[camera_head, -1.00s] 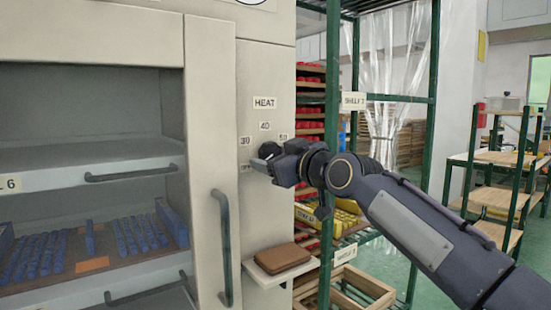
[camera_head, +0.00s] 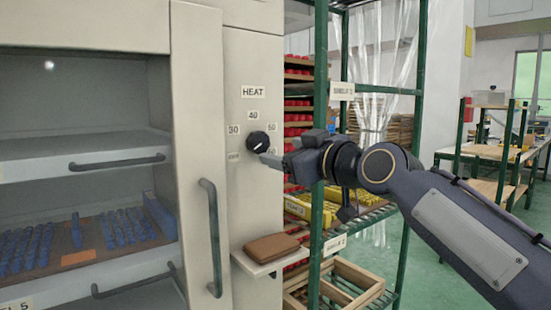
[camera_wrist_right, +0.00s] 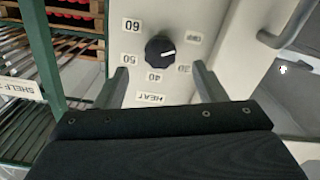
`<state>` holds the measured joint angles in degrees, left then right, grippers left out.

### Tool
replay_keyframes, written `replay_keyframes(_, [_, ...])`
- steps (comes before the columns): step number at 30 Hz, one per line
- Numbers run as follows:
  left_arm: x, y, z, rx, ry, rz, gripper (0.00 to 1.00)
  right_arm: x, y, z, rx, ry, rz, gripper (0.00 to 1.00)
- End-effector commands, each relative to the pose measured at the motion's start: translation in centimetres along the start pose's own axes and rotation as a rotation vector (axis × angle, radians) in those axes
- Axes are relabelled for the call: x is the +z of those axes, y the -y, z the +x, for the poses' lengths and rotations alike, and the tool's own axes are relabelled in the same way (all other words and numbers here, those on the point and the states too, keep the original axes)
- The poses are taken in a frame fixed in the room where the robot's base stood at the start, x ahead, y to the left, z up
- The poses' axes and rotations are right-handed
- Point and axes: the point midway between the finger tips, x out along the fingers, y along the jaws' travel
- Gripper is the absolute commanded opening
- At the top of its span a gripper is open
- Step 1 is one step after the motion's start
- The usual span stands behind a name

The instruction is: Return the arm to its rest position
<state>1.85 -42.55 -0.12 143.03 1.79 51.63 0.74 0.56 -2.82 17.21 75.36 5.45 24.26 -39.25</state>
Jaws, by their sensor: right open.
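My right gripper (camera_head: 272,158) is just right of and below the black heat knob (camera_head: 258,141) on the cabinet front. The knob is clear of the fingers in the head view. In the right wrist view my right gripper (camera_wrist_right: 162,88) has its two fingers spread wide, with the knob (camera_wrist_right: 160,50) showing beyond and between them, not gripped. My right arm (camera_head: 440,215) reaches in from the lower right. My left gripper is not in view.
The cabinet has a vertical door handle (camera_head: 213,235). A brown wallet-like item (camera_head: 272,247) lies on a small white ledge below the knob. A green-framed shelf (camera_head: 320,110) stands close behind my right forearm. Open floor (camera_head: 425,255) lies to the right.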

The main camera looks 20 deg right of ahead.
Motion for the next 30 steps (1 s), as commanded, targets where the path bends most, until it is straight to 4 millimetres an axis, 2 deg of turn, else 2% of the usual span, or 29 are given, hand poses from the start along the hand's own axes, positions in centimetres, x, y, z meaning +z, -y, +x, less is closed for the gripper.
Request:
replay_keyframes(5, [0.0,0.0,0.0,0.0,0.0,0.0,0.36,0.6,0.3,-0.3,-0.004,0.018,0.008,0.64])
replay_keyframes(8, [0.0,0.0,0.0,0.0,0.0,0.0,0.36,3.4,1.4,-1.6,-0.021,0.093,0.045,0.64])
replay_keyframes(11, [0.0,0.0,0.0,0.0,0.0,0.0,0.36,8.5,3.3,-4.4,-0.04,0.227,0.125,0.64])
replay_keyframes(15, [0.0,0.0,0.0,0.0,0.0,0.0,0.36,17.1,6.6,-9.8,-0.047,0.448,0.285,0.64])
replay_keyframes(18, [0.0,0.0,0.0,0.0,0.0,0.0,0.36,22.9,9.2,-13.8,-0.039,0.593,0.407,0.64])
replay_keyframes(21, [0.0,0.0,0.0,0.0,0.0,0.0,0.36,27.4,11.7,-17.3,-0.029,0.711,0.513,0.64])
replay_keyframes(24, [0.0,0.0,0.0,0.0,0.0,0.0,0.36,30.8,13.9,-20.2,-0.019,0.802,0.6,0.64])
replay_keyframes(30, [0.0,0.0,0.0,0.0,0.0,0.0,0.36,36.0,18.0,-24.9,-0.003,0.948,0.739,0.64])
